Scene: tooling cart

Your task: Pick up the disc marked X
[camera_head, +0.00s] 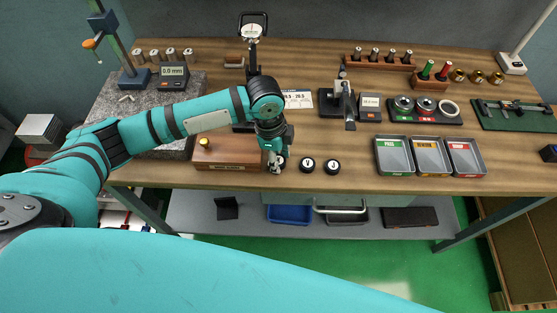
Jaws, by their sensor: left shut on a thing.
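My left gripper (276,166) points down at the front edge of the wooden bench, just right of a wooden block with a yellow knob (205,142). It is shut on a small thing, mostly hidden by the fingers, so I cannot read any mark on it. To its right lie two round black discs with white faces. The nearer one (307,165) carries a letter that looks like U or J, and the other disc (332,166) looks marked J. No disc with a readable X shows. My right gripper is not in view.
Green, yellow and red trays (394,171) stand to the right on the bench (355,180). A dial gauge stand (252,33) rises behind my left arm. A granite plate (100,120) lies at left. The bench strip between discs and trays is clear.

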